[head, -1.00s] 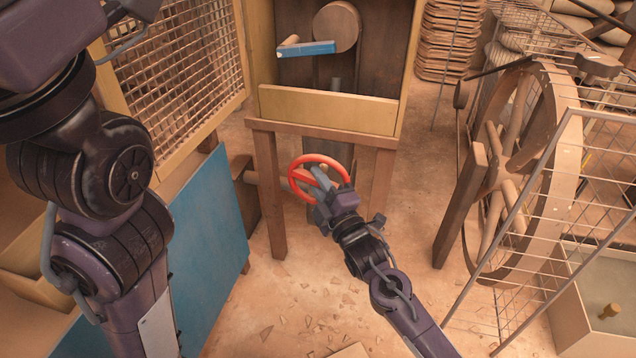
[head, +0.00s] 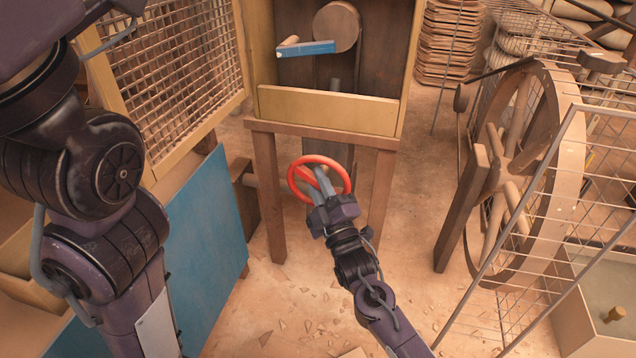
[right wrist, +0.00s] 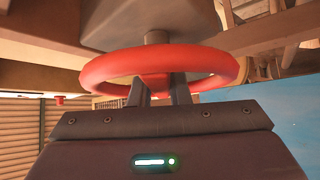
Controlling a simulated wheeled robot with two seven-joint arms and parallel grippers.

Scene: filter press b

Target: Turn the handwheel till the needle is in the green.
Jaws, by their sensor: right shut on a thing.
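The handwheel (head: 293,180) is a red ring below the front of the wooden press frame. My right gripper (head: 322,182) reaches it from below, with its grey fingers across the wheel. In the right wrist view the red rim (right wrist: 215,70) shows close up on a short shaft under a grey housing, and the fingers (right wrist: 158,92) are closed on the wheel. I cannot see a gauge, needle or green zone in either view. My left arm stands at the left of the head view; its gripper is out of the picture.
The wooden frame's legs (head: 269,195) flank the wheel. A blue panel (head: 205,220) stands to the left. A large wooden wheel (head: 563,150) and a wire mesh guard (head: 545,190) stand at the right. The floor (head: 410,200) between is open.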

